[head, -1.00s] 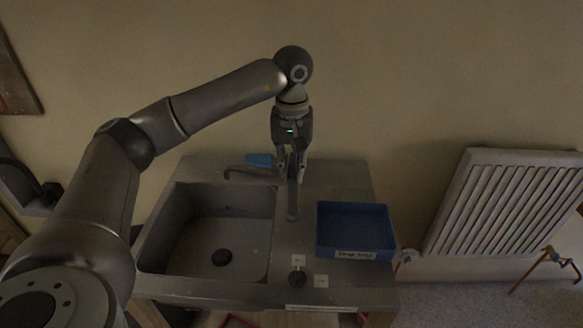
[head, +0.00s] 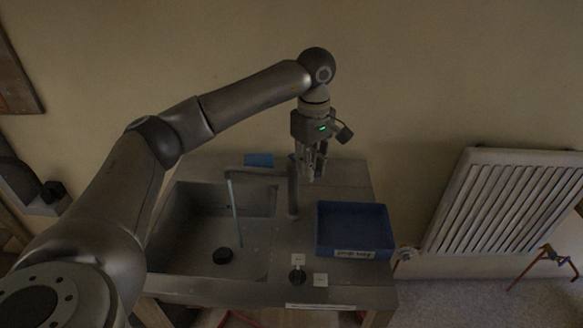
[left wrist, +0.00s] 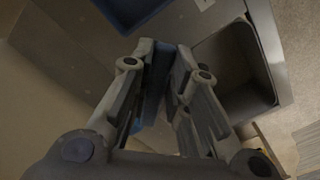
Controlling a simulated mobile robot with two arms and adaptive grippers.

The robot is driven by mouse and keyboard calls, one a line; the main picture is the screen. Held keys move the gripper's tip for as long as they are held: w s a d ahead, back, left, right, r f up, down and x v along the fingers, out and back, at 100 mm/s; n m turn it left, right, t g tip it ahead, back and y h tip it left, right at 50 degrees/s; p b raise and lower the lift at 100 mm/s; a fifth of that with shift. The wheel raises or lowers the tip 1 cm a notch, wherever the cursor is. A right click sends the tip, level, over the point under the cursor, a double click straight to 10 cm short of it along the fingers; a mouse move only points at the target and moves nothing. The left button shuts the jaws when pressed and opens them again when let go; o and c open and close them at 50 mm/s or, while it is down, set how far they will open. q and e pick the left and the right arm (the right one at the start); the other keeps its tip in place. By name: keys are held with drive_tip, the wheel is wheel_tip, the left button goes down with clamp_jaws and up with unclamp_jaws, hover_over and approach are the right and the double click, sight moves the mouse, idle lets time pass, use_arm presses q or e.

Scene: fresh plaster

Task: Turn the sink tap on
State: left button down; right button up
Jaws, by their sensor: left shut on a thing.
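The sink tap (head: 258,174) stands behind the basin, and its grey spout reaches left over the basin. A thin pale stream of water (head: 235,212) runs from the spout end into the sink (head: 270,245). A blue flat piece (head: 258,160) shows behind the spout. My left gripper (head: 313,175) is at the back of the counter, right of the spout. In the left wrist view its fingers close around a blue strip (left wrist: 157,80), apparently the tap lever; the fingers hide much of it. My right gripper is out of view.
A blue tray (head: 353,250) with a label stands on the counter, right of the basin. A white radiator (head: 505,205) is on the wall at right.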

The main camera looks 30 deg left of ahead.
use_arm(q)
drive_tip(key=shift+r, duration=0.1)
drive_tip(key=shift+w+a+n+p, duration=0.1)
drive_tip(key=shift+w+n+p, duration=0.2)
drive_tip(key=shift+w+n, duration=0.75)
drive_tip(key=shift+w+n+p, duration=0.3)
drive_tip(key=shift+w+n, duration=0.15)
drive_tip(key=shift+n, duration=1.15)
drive_tip(key=shift+w+a+n+p, duration=0.1)
drive_tip(key=shift+w+n+p, duration=0.2)
drive_tip(key=shift+w+n, duration=0.75)
drive_tip(key=shift+s+n, duration=0.3)
drive_tip(key=shift+w+a+n+p, duration=0.2)
drive_tip(key=shift+w+n+p, duration=0.25)
drive_tip(key=shift+n, duration=0.65)
drive_tip(key=c, duration=1.4)
unclamp_jaws()
drive_tip(key=shift+w, duration=0.1)
drive_tip(key=shift+c, duration=0.2)
